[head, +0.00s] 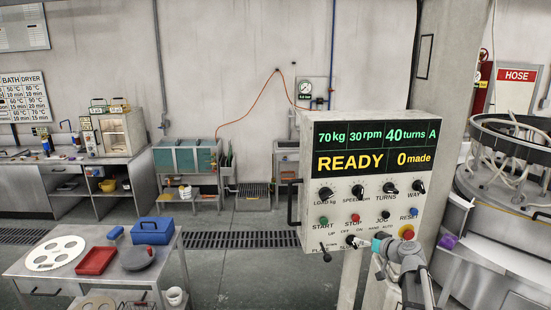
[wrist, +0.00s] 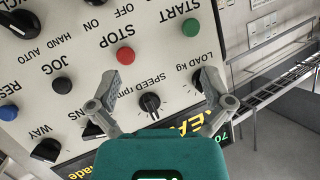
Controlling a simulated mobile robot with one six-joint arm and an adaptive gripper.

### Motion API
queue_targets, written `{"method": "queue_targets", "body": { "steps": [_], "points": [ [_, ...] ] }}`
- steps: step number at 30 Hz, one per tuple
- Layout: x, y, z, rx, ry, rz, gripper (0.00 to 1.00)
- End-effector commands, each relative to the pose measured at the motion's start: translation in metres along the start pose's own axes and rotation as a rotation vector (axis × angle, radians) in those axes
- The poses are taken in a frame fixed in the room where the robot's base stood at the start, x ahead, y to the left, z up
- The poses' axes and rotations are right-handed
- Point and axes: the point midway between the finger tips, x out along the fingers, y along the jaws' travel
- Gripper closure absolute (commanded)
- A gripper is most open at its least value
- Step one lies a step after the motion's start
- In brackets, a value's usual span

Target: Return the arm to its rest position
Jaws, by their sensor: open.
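My gripper (head: 362,242) is at the lower front of the control panel (head: 302,215) in the head view, with my arm coming up from the lower right. In the wrist view my gripper (wrist: 169,66) is open, with nothing between its fingers. The panel (wrist: 75,20) appears upside down there, and the speed knob (wrist: 150,103) shows between the fingers. The load knob (wrist: 197,80) shows near the right finger. I cannot tell whether the fingers touch the panel. The display reads READY, 70 kg, 30 rpm, 40 turns, 0 made.
A steel table (head: 190,290) at lower left bears a white holed disc (head: 55,254), a red tray (head: 96,261) and a blue box (head: 152,231). A round machine (head: 515,150) stands at right. Open floor (head: 250,275) lies between table and panel.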

Motion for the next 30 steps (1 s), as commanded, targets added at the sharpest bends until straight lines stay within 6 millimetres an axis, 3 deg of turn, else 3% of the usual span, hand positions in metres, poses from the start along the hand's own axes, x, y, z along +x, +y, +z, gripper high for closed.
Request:
{"method": "queue_targets", "body": {
  "steps": [1, 8, 14, 18, 24, 30],
  "points": [
    [0.006, -0.017, 0.031, 0.003, -0.066, -0.02, 0.0],
    [0.014, -0.072, 0.135, 0.039, -0.395, -0.039, 0.0],
    [0.001, -0.104, 0.22, 0.072, -0.679, 0.037, 0.0],
    [-0.018, -0.118, 0.273, 0.092, -0.859, 0.145, 0.0],
    [-0.05, -0.127, 0.327, 0.113, -1.051, 0.34, 0.0],
    [-0.069, -0.13, 0.347, 0.123, -1.129, 0.473, 0.0]
  ]
}}
